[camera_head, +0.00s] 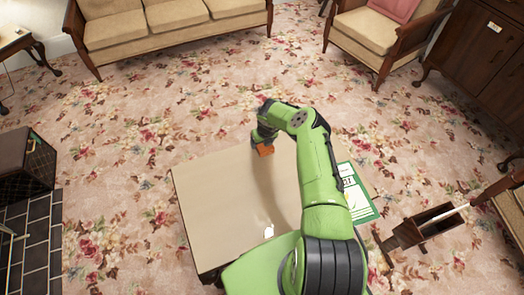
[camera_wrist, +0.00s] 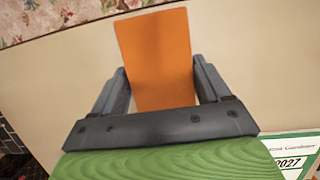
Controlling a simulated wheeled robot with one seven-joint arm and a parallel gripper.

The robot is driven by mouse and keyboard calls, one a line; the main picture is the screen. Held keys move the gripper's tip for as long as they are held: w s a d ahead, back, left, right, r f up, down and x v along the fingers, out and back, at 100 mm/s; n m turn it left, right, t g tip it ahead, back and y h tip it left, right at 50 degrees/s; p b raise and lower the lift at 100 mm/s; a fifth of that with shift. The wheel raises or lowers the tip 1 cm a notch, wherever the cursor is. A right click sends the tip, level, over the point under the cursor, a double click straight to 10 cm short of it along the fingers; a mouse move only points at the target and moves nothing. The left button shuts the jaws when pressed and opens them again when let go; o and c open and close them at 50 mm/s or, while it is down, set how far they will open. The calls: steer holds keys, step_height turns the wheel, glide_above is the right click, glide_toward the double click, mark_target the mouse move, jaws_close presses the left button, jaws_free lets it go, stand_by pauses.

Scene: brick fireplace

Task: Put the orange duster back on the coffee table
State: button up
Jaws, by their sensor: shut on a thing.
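The orange duster (camera_wrist: 157,60) shows in the wrist view as a flat orange block between the two dark fingers of my gripper (camera_wrist: 160,88). My gripper is shut on it. In the head view the duster (camera_head: 265,150) is a small orange patch at the end of my green arm, over the far part of the coffee table (camera_head: 215,200). The table has a plain beige top. I cannot tell whether the duster touches the tabletop. My arm covers much of the table's right side.
A green and white calendar (camera_head: 357,190) lies at the table's right edge. A wooden box-like stand (camera_head: 425,225) is on the floor to the right. A sofa (camera_head: 165,25) and an armchair (camera_head: 378,28) stand at the back. The table's left part is mostly clear.

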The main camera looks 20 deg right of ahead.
mark_target(262, 147)
step_height(262, 147, down, 5)
steer(key=shift+f+b, duration=0.1)
steer(key=shift+b, duration=0.9)
steer(key=shift+r, duration=0.2)
steer(key=shift+f, duration=0.15)
